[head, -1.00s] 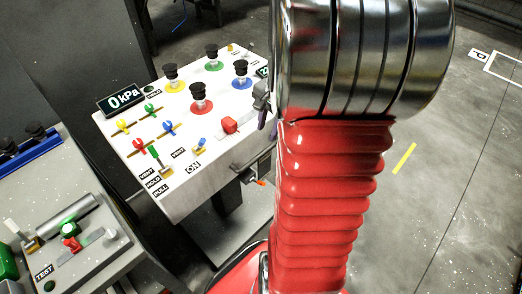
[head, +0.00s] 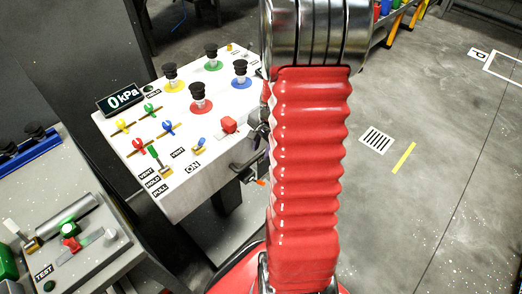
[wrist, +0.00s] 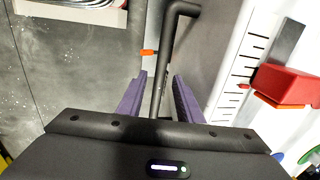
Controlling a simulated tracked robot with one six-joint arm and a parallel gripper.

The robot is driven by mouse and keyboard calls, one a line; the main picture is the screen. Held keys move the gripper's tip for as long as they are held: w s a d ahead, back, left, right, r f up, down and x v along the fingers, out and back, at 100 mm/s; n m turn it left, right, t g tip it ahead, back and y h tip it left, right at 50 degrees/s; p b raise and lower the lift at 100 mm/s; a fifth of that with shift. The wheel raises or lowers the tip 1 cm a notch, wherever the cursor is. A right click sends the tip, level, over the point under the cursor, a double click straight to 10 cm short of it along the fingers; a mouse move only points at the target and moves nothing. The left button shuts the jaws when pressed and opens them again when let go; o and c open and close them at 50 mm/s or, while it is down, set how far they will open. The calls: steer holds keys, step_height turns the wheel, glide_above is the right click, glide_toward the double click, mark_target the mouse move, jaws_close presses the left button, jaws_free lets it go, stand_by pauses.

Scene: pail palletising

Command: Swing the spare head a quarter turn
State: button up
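I cannot tell for certain which part is the spare head. Several black suction cups stand upright on the white console, on yellow (head: 170,74), green (head: 211,52), blue (head: 240,70) and red (head: 200,92) bases. A dark bent bar (head: 245,163) with an orange tip (head: 261,182) juts from the console's right side. In the wrist view the bar (wrist: 168,60) reaches down between my gripper's (wrist: 158,80) two purple fingers. The fingers are apart, with gaps beside the bar. In the head view my arm hides most of the gripper.
A grey test bench (head: 95,262) stands at lower left.

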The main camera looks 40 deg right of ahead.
steer(key=shift+w+f, duration=0.1)
steer(key=shift+f, duration=0.25)
jaws_close()
stand_by(0.6)
